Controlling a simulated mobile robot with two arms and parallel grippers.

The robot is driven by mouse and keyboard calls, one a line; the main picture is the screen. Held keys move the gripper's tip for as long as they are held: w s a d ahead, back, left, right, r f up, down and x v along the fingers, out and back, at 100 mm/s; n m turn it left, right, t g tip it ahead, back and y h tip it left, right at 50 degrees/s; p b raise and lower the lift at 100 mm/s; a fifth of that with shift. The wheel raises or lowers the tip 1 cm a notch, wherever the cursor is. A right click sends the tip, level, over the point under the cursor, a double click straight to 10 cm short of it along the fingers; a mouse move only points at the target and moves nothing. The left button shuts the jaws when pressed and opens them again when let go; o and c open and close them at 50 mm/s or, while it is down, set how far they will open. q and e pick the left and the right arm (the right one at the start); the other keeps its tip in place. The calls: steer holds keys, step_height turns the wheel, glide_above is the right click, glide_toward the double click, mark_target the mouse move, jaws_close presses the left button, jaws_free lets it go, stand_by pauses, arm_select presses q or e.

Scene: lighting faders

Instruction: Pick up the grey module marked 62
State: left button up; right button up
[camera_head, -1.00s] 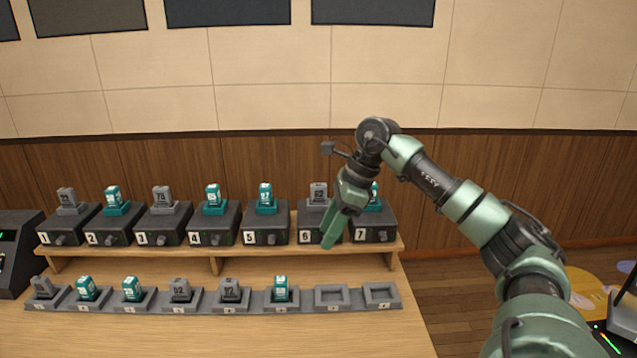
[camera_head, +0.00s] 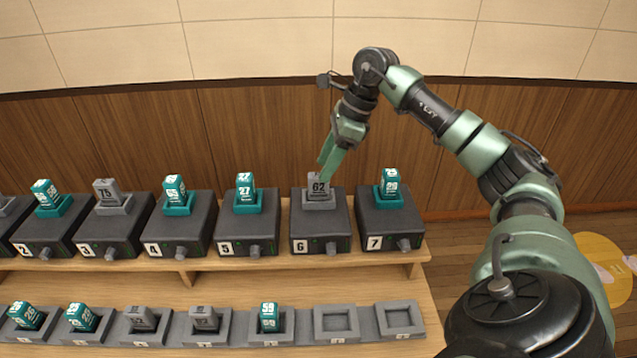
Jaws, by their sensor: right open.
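The grey module marked 62 (camera_head: 318,187) stands upright in the grey socket on top of the dark box numbered 6 (camera_head: 320,225), on the raised shelf. My right gripper (camera_head: 327,168) is open, its green fingers pointing down at the module's top. One finger appears beside the module's right upper edge and partly overlaps it in the view. I cannot tell whether they touch. My left gripper is not in view.
Box 7 with a teal module (camera_head: 390,185) stands close on the right, box 5 with teal module 27 (camera_head: 244,190) on the left. A lower row of trays holds several modules; two trays at its right end (camera_head: 335,322) are empty. The wooden wall is behind.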

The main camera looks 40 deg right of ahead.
mark_target(319, 189)
steer(key=shift+a+f, duration=0.25)
steer(key=shift+f, duration=0.15)
steer(key=x, duration=0.1)
steer(key=p+x, duration=0.1)
steer(key=x, duration=0.3)
steer(key=shift+d+f+p, duration=0.1)
steer(key=shift+d+p, duration=0.25)
steer(key=shift+p, duration=0.05)
jaws_close()
